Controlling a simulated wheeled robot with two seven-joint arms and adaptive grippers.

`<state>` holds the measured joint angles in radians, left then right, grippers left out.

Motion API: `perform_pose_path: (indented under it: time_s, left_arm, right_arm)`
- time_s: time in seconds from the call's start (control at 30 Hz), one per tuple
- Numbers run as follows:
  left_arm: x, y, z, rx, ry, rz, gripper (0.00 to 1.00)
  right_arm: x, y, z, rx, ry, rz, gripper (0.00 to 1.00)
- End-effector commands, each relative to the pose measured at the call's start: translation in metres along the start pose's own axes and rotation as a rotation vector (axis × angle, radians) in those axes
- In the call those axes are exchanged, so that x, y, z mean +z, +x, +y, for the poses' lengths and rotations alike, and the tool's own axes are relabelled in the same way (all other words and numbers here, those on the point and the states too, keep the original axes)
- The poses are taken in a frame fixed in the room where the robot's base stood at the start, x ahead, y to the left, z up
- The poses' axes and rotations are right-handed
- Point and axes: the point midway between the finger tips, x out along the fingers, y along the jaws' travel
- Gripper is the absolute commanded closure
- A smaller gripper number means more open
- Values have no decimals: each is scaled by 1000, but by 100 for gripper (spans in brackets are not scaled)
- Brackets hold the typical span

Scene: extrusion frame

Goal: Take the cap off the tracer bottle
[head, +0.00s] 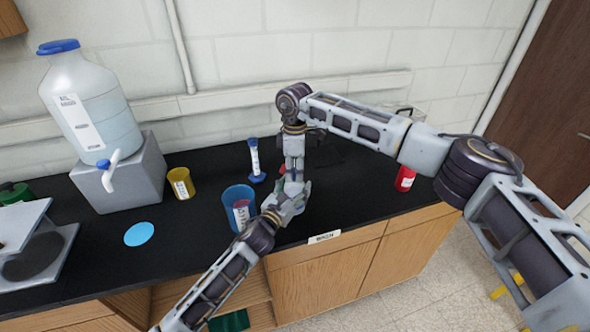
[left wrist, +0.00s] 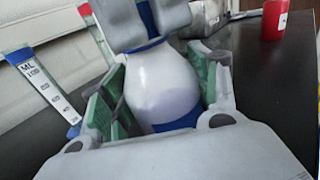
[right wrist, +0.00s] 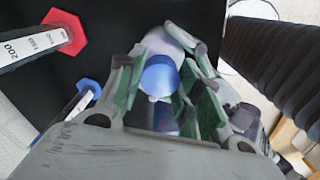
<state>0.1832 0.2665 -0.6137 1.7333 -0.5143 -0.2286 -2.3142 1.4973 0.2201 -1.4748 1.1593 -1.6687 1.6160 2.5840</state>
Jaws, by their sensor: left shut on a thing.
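The tracer bottle (left wrist: 165,88) is white with a blue band low on its body. It stands upright between the green-padded fingers of my left gripper (left wrist: 162,108), which is shut on it. Its blue cap (right wrist: 160,75) is between the fingers of my right gripper (right wrist: 165,88), which comes down from above. These fingers look apart, with a small gap beside the cap; contact is not clear. In the left wrist view the right fingers hide most of the cap. In the head view my grippers hide most of the bottle.
A blue cup (head: 238,207), a yellow cup (head: 180,183) and a blue-based cylinder (head: 255,165) stand left of the grippers. A red container (head: 405,179) is to the right. A large jug (head: 90,105) sits on a grey block (head: 125,180). A blue disc (head: 140,234) lies on the black bench.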

Motion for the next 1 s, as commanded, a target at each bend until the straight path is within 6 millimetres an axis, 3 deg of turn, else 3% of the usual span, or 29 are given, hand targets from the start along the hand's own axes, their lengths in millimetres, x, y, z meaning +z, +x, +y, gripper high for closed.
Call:
perform_pose_path:
  time_s: [0.03, 0.2, 0.47, 1.0]
  left_arm:
    - [0, 0, 0, 0, 0, 0, 100]
    - [0, 0, 0, 0, 0, 0, 100]
    - [0, 0, 0, 0, 0, 0, 100]
    - [0, 0, -1, -1, 1, 0, 100]
  right_arm:
    - [0, 0, 0, 0, 0, 0, 76]
    - [0, 0, 0, 1, 0, 0, 97]
    - [0, 0, 0, 1, -54, 0, 97]
    - [0, -1, 1, 3, -479, 0, 97]
